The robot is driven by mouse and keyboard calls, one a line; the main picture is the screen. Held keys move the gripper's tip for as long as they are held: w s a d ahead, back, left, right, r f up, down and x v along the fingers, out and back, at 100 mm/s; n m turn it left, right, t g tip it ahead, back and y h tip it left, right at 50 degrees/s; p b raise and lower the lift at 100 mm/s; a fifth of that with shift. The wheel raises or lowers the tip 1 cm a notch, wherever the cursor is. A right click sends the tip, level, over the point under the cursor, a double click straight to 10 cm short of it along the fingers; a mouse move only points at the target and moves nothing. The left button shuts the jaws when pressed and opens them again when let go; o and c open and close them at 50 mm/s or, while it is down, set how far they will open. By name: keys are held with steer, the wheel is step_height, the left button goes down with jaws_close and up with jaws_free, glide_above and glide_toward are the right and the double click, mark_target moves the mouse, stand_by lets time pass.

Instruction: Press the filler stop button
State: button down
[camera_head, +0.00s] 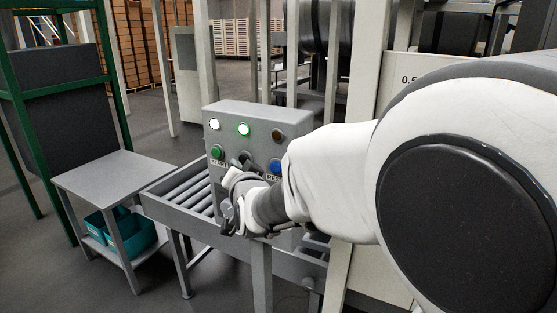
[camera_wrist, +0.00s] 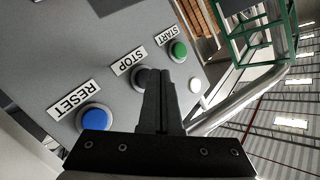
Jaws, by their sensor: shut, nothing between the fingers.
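The grey control panel (camera_head: 227,121) stands at the centre of the head view. In the wrist view the STOP button (camera_wrist: 139,76) is dark, next to its STOP label (camera_wrist: 128,61), and partly hidden behind my fingertips. My gripper (camera_wrist: 158,72) is shut and empty, its tips in front of the STOP button. I cannot tell whether they touch it. In the head view my gripper and wrist hide the middle of the panel's lower button row.
The green START button (camera_wrist: 178,51) and blue RESET button (camera_wrist: 95,118) flank STOP. White (camera_head: 215,125) and green (camera_head: 244,129) lamps are lit, a brown one (camera_head: 277,135) is dark. A roller conveyor (camera_head: 180,195) and a grey table (camera_head: 110,177) stand left.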

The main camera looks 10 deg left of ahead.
steer(key=shift+w, duration=0.15)
stand_by(0.6)
steer(key=shift+w+d+b, duration=0.2)
steer(key=shift+w+b, duration=0.05)
steer(key=shift+b, duration=0.35)
steer(key=shift+w+d+b, duration=0.15)
steer(key=shift+w+b, duration=0.25)
steer(key=shift+b, duration=0.05)
stand_by(0.4)
steer(key=shift+s+a, duration=0.3)
steer(key=shift+s, duration=0.45)
steer(key=s, duration=0.1)
steer(key=s+a+p, duration=0.1)
steer(key=s, duration=0.1)
steer(key=s+a, duration=0.1)
steer(key=shift+s+p, duration=0.3)
steer(key=shift+s, duration=0.05)
